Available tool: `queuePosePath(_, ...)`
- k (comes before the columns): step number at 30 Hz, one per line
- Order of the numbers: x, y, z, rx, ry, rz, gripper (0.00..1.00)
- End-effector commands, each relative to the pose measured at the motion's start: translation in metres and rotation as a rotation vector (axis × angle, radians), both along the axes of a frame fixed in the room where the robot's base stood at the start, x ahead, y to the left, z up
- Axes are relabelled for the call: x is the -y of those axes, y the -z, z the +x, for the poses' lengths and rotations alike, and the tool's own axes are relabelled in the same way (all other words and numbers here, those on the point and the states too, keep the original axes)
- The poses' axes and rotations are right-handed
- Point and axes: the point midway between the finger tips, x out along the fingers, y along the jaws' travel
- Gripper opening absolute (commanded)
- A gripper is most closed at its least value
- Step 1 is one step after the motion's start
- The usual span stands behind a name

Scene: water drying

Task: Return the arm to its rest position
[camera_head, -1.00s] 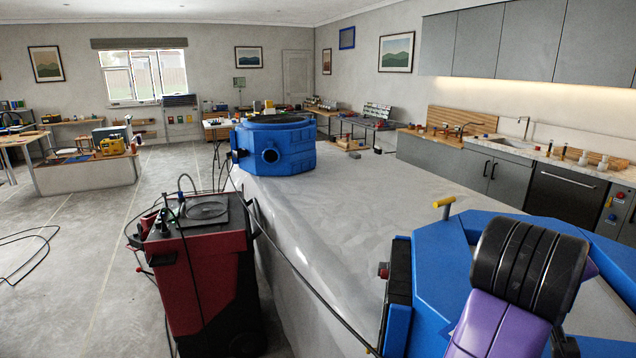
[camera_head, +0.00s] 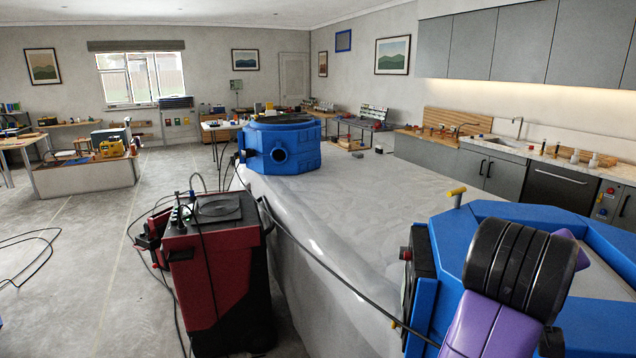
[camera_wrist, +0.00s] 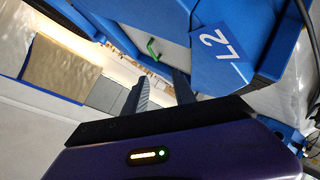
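My arm shows in the head view as a purple link with a black ribbed joint (camera_head: 515,270) at the lower right, in front of a blue frame (camera_head: 450,240). My gripper is outside the head view. In the wrist view my gripper (camera_wrist: 160,78) has its two grey fingers apart, with nothing seen between them. Beyond the fingers are a green handle (camera_wrist: 153,48) and a blue body with an "L2" label (camera_wrist: 221,43). The wrist view is strongly tilted.
A long pale covered surface (camera_head: 350,205) runs away from me, with a blue unit (camera_head: 282,158) at its far end. A red and black cart (camera_head: 215,270) stands left of it, with a black hose (camera_head: 330,268) crossing the surface. Bare floor (camera_head: 80,290) lies further left.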

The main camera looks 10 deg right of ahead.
Motion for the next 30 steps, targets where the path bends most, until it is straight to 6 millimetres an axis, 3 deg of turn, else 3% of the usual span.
queuePosePath(9,-0.008,-0.051,0.026,0.271,-0.06,-0.088,0.32)
queuePosePath(17,-0.034,-0.075,0.04,0.508,-0.193,-0.212,0.32)
queuePosePath(23,-0.07,-0.063,0.038,0.671,-0.369,-0.285,0.32)
queuePosePath(30,-0.119,-0.012,0.013,0.803,-0.616,-0.264,0.32)
